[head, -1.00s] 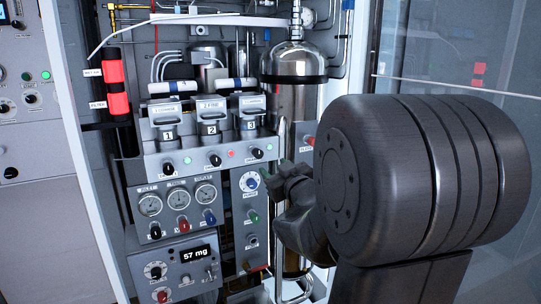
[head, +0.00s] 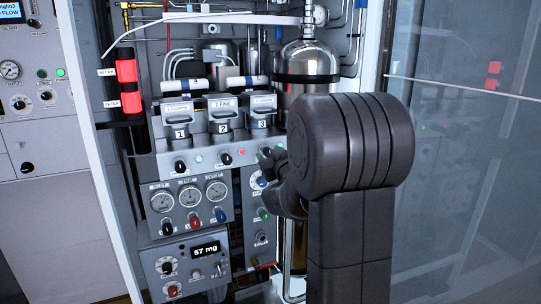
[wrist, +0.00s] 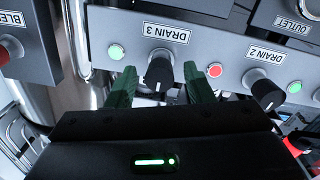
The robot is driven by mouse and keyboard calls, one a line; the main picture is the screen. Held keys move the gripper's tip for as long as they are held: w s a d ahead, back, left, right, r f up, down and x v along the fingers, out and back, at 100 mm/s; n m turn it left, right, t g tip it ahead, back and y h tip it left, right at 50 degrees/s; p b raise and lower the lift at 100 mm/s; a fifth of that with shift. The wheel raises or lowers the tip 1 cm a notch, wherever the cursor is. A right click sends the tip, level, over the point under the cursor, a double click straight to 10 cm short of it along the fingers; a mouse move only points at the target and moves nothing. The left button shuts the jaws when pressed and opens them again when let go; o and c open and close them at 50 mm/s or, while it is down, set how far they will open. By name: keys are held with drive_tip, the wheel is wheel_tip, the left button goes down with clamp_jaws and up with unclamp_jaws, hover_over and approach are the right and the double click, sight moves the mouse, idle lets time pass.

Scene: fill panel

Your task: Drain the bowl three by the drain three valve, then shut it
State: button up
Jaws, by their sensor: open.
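The drain 3 valve (wrist: 159,70) is a black knob with a white mark, under an upside-down "DRAIN 3" label in the wrist view. My gripper (wrist: 159,82) is open, with one green finger on each side of this knob. I cannot tell whether either finger touches it. In the head view my gripper (head: 272,160) is at the right end of the valve row and largely hides the knob. Bowl three (head: 262,112) is the rightmost of three numbered grey units above the row. A green lamp (wrist: 115,52) glows beside the drain 3 knob. Liquid in the bowl is not visible.
The drain 2 knob (wrist: 262,88) is close by, with a red lamp (wrist: 215,70) between it and drain 3. A shiny metal cylinder (head: 309,62) stands just right of the bowls.

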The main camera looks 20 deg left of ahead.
drive_tip(key=c, duration=1)
